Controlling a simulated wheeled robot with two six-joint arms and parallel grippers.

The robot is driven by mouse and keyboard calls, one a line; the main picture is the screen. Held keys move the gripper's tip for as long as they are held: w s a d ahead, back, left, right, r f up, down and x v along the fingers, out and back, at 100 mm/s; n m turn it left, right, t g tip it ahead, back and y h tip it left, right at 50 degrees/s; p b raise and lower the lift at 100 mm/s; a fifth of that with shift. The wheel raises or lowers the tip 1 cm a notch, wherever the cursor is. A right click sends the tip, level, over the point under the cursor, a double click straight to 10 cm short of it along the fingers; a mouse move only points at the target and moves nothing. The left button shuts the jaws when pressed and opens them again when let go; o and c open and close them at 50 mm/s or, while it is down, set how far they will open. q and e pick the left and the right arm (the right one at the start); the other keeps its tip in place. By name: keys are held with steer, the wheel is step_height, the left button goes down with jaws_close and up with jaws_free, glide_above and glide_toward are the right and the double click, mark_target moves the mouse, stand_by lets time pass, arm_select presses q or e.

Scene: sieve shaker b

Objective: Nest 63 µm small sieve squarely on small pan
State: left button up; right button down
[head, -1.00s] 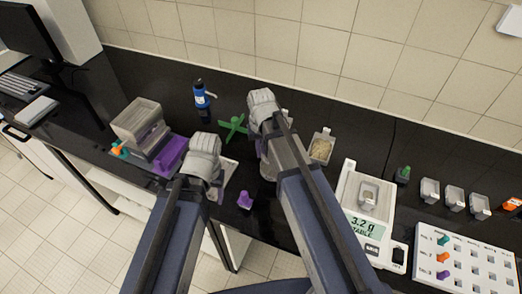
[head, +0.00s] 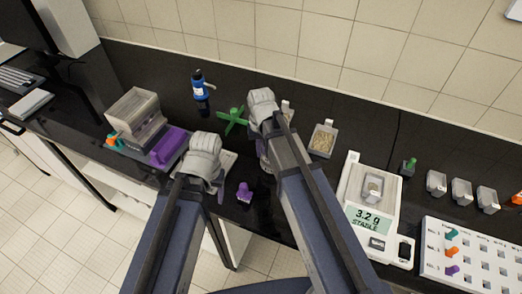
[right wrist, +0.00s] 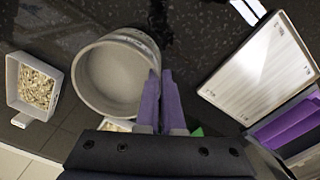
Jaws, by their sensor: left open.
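A round grey vessel (right wrist: 115,75) with a flat pale floor shows in the right wrist view; I cannot read any label on it or tell whether it is the sieve or the pan. My right gripper (right wrist: 160,73) has its purple fingers close together at the vessel's rim, one inside and one outside, and looks shut on the wall. In the head view my right arm hides this gripper and most of the vessel. My left gripper (head: 221,190) is open beside a pale flat plate (head: 229,160), its fingers mostly hidden by the wrist.
A tray of grains (head: 322,141) stands right of my right arm, then a balance (head: 352,190) reading 3.2 g. A stack of clear boxes (head: 135,115), a purple block (head: 168,147), a blue bottle (head: 201,92), a green cross (head: 233,120) and a purple knob (head: 244,192) stand nearby.

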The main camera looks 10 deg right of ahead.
arm_select(q)
steer(key=shift+f+b, duration=0.7)
arm_select(e)
steer(key=shift+f, duration=0.7)
stand_by(0.4)
steer(key=c, duration=1)
jaws_free()
arm_select(q)
steer(key=shift+r, duration=0.1)
arm_select(e)
steer(key=shift+r, duration=0.15)
step_height(320, 180, up, 7)
steer(key=p, duration=0.7)
arm_select(q)
step_height(320, 180, up, 7)
